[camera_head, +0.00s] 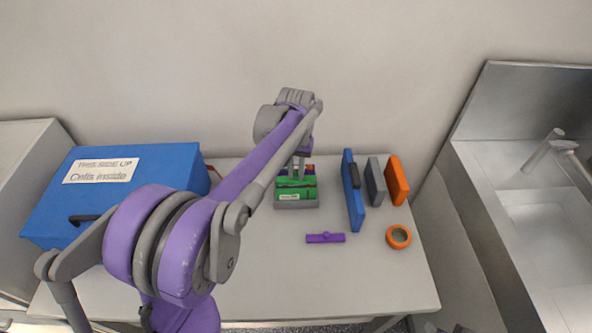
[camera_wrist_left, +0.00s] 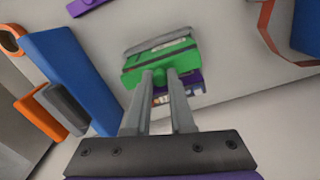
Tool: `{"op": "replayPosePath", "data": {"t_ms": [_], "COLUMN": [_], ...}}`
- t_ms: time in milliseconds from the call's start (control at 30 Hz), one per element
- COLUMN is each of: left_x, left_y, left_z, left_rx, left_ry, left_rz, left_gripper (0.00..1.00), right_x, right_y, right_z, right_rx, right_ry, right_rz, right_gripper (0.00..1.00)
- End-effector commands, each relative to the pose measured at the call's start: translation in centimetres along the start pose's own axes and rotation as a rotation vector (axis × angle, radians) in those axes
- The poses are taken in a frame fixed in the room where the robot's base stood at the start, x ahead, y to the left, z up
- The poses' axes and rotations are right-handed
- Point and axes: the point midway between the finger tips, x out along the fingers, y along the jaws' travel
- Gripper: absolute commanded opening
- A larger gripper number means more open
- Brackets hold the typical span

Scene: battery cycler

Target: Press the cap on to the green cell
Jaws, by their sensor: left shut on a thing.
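The green cell (camera_head: 290,196) stands in a grey holder (camera_head: 297,205) near the back of the table. It has a pale label on its front. A green cap (camera_wrist_left: 160,64) lies at the top of the cell in the left wrist view; I cannot tell whether it sits fully down. My left gripper (camera_head: 296,176) reaches down from above and is shut on the green cap. In the left wrist view its two fingertips (camera_wrist_left: 166,76) are close together at the cap and hide part of it. My right gripper is not in view.
A purple cap-like bar (camera_head: 325,238) lies in front of the holder. A blue panel (camera_head: 352,195), a grey block (camera_head: 376,182), an orange block (camera_head: 397,181) and an orange ring (camera_head: 398,237) are to the right. A blue box (camera_head: 150,175) is left. The table's front middle is clear.

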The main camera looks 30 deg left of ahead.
Motion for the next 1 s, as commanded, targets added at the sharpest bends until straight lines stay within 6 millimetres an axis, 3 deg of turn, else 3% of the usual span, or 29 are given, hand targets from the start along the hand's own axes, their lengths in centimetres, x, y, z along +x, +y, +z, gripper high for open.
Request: {"op": "replayPosePath", "data": {"t_ms": [1000], "left_x": [0.79], "left_y": [0.01], "left_z": [0.00], "left_rx": [0.000], "left_ry": [0.000], "left_rz": [0.000], "left_gripper": [0.00], "right_x": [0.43], "right_y": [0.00], "right_z": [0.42], "right_rx": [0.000], "right_ry": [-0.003], "right_rz": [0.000], "right_gripper": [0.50]}}
